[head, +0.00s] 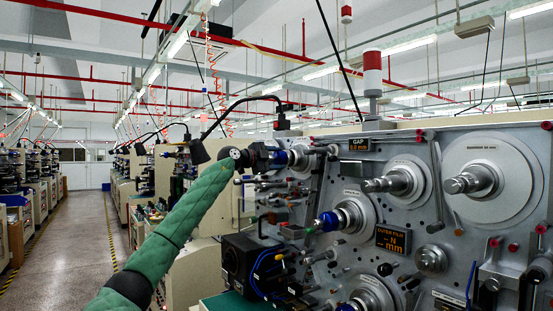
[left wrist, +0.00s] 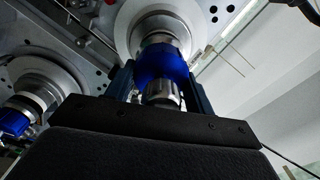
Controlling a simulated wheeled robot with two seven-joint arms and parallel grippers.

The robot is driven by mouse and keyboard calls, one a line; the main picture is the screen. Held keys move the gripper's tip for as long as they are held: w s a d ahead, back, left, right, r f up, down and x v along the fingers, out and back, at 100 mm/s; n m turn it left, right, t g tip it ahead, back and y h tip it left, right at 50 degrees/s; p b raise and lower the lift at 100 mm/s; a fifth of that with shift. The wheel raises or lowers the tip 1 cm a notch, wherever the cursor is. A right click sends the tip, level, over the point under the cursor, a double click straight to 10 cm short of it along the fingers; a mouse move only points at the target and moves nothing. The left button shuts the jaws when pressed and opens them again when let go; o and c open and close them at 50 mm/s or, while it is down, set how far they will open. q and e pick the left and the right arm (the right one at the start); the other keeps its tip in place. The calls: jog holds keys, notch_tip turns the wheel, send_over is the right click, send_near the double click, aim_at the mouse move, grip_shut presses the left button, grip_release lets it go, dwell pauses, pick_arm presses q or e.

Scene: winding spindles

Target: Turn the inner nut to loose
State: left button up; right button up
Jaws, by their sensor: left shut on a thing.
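My left gripper (head: 281,158) is at the upper left spindle of the machine panel. In the left wrist view its two fingers (left wrist: 161,72) stand on either side of a blue nut (left wrist: 162,62) and are shut on it. A silver shaft end (left wrist: 161,93) sticks out of the nut toward the gripper, between the fingers. A round pale flange (left wrist: 131,25) is behind the nut. In the head view the blue nut (head: 296,157) shows partly beyond the fingers. My right gripper is not in view.
A second spindle with a blue nut (head: 328,222) is below right; a blue nut (left wrist: 14,122) also shows at the left wrist view's left. Bare silver spindles (head: 470,183) are farther right. A black box (head: 245,262) sits below my arm. The aisle (head: 85,235) is clear.

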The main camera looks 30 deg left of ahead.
pick_arm(q)
jog(key=shift+a+r+n, duration=0.1)
jog(key=shift+n, duration=0.3)
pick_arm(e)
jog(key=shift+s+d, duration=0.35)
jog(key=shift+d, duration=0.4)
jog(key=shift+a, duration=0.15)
pick_arm(q)
jog(key=o, duration=1)
jog(key=shift+s+a+f, duration=0.15)
jog(key=shift+s+f, duration=0.1)
jog(key=shift+s, duration=0.05)
jog(key=shift+b+v, duration=0.9)
jog(key=shift+v, duration=0.1)
jog(key=shift+b+v, duration=1.1)
jog(key=shift+v, duration=1.4)
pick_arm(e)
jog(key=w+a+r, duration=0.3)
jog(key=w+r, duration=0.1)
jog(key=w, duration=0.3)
